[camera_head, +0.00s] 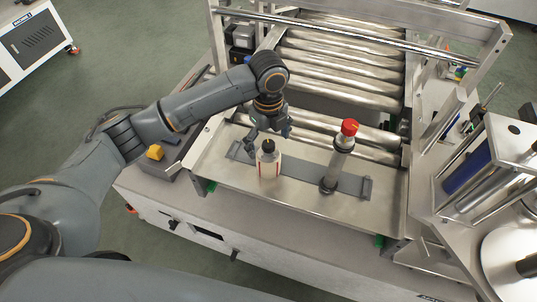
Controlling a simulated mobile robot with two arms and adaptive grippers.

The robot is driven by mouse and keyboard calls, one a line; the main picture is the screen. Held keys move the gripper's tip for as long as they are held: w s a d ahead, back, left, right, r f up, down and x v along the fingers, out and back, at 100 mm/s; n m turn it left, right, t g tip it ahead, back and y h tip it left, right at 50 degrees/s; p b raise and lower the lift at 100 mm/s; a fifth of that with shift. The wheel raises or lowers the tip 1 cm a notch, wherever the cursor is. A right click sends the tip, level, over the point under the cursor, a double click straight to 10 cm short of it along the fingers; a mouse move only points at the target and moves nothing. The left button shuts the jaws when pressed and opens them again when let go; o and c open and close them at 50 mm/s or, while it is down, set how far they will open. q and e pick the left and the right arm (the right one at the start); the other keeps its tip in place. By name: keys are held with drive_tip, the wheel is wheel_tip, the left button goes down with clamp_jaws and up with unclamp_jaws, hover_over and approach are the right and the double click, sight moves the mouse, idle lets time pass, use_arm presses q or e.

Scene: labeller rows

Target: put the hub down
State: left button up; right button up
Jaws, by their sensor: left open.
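My left gripper (269,135) points down over the metal tray (220,165), its fingers apart. A pale bottle with a black cap (268,168) stands upright just in front of the fingers and overlaps them in the picture. I cannot tell whether they touch it. A clear and grey cylinder with a red cap (340,158) stands upright to the right, apart from the gripper. Nothing in view is plainly marked as the hub. My right gripper is out of view.
A flat grey bar with raised ends (306,176) lies on the tray around both upright things. Metal rollers (340,60) lie behind, under a frame with a crossbar (330,27). Machinery with a blue cylinder (466,170) stands at right. The tray's front right is clear.

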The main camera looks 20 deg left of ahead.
use_arm(q)
wheel_tip(320, 180, up, 6)
drive_tip(key=shift+f+b, duration=0.1)
drive_tip(key=shift+b, duration=0.35)
